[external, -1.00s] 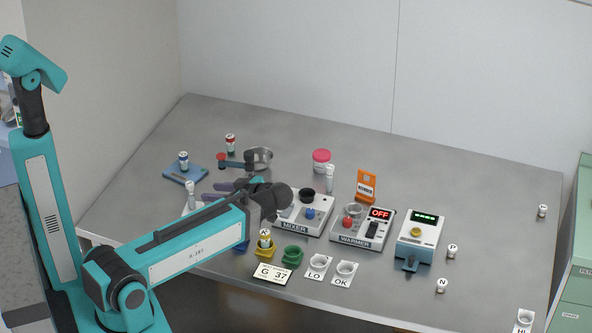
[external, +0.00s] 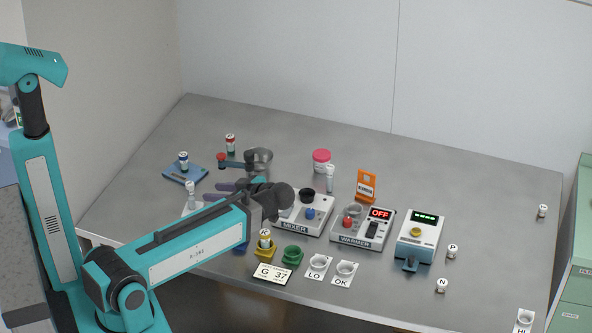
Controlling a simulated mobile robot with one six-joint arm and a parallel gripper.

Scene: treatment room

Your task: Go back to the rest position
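My gripper (external: 246,184) is at the end of my teal arm, over the left middle of the grey table. My dark wrist and forearm hide much of it. Its fingers cannot be made out clearly, nor whether anything is between them. It is close to the metal bowl (external: 264,155) and the dark purple items (external: 214,196) left of my wrist. My arm is stretched out low over the table's front left side.
The mixer (external: 296,226) and the warmer (external: 352,238), reading OFF, stand right of my wrist. A yellow holder with a vial (external: 265,239) and a green holder (external: 292,255) are near the front edge. The table's right side (external: 490,200) is mostly free.

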